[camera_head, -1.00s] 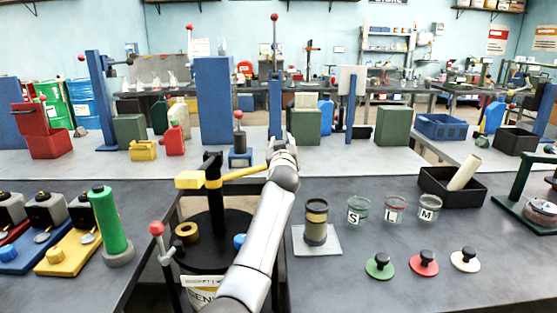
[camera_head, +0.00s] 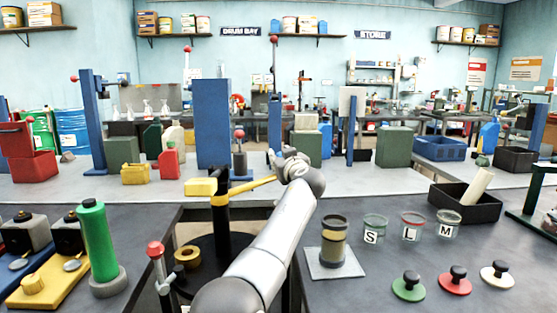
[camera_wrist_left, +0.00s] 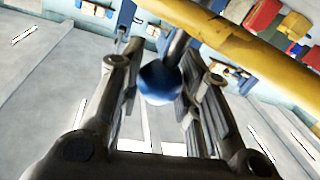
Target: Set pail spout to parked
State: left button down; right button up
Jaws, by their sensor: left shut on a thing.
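The pail spout is a yellow arm (camera_head: 247,188) on a black upright post, with a yellow block (camera_head: 201,187) at its left end. The post stands on the black pail lid (camera_head: 205,256), which my left arm partly covers. The spout points right, toward my left gripper (camera_head: 284,156). In the left wrist view, a blue ball knob (camera_wrist_left: 160,82) on a dark stem sits between the fingers of my left gripper (camera_wrist_left: 160,75), which is shut on it. The yellow spout bar (camera_wrist_left: 245,50) crosses just beyond. My right gripper is out of view.
A red-knobbed lever (camera_head: 156,250) stands in front of the pail. A green cylinder (camera_head: 98,238) is on the left bench. A brown jar (camera_head: 334,240), labelled glass jars and coloured lids (camera_head: 408,287) lie right. A blue post (camera_head: 213,125) stands behind.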

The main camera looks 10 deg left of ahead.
pick_arm(q)
jog(key=shift+w+a+y, duration=0.15)
jog(key=shift+a+y, duration=0.1)
jog(key=shift+y, duration=0.05)
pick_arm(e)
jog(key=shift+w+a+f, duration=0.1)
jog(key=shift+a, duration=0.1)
pick_arm(q)
jog(key=shift+a, duration=0.1)
jog(key=shift+a+r, duration=0.1)
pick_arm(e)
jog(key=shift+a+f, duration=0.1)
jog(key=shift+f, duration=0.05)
pick_arm(q)
jog(key=c, duration=1)
grip_release()
jog(key=shift+a, duration=0.1)
jog(key=shift+c, duration=0.2)
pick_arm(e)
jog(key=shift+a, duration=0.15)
pick_arm(q)
jog(key=shift+s+d, duration=0.35)
jog(key=shift+d, duration=0.05)
jog(key=v, duration=0.6)
jog(key=shift+s, duration=0.25)
